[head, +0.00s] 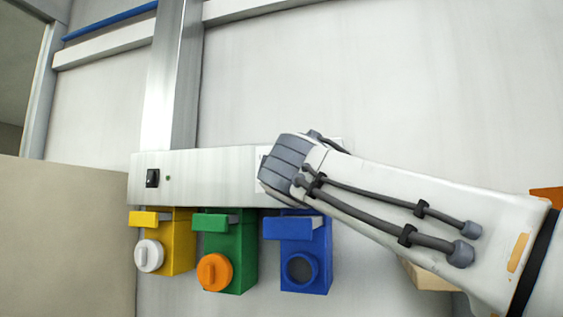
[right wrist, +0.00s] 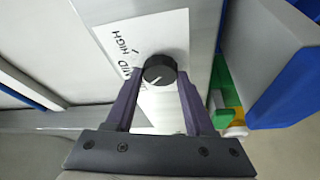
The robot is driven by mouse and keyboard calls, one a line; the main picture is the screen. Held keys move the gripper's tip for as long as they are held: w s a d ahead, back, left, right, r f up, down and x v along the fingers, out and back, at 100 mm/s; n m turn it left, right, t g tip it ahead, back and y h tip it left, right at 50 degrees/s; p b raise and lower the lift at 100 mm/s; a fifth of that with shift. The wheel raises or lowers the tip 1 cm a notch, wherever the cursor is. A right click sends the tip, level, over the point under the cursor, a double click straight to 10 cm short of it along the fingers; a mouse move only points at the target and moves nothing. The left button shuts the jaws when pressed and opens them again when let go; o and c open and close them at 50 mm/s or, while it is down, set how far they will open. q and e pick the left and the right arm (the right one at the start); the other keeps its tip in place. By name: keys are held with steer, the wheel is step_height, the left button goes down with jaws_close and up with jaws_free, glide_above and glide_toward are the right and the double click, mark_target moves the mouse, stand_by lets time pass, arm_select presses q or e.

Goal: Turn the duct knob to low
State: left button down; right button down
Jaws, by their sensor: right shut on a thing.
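The duct knob (right wrist: 158,70) is a small round black knob on a white label plate (right wrist: 158,35) in the right wrist view. The plate reads HIGH and MID; any further label is hidden behind a finger. A pale pointer mark shows on the knob's face, towards the lower left of that picture. My right gripper (right wrist: 161,78) is shut on the knob, one purple finger on each side. In the head view my right gripper (head: 278,170) reaches the right part of the grey duct box (head: 215,165) and hides the knob. My left gripper is not in view.
Below the duct box hang a yellow unit (head: 180,245) with a white dial, a green unit (head: 230,260) with an orange dial and a blue unit (head: 318,245) with a round opening. A black switch (head: 152,178) sits on the box's left end.

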steer(key=shift+r+n+p, duration=0.1)
steer(key=shift+n+p, duration=0.3)
steer(key=shift+n, duration=0.1)
steer(key=shift+c, duration=1.3)
jaws_free()
steer(key=s+b, duration=0.5)
steer(key=s, duration=0.5)
steer(key=shift+s+d+f, duration=0.25)
steer(key=shift+d+f, duration=0.15)
steer(key=shift+f, duration=0.05)
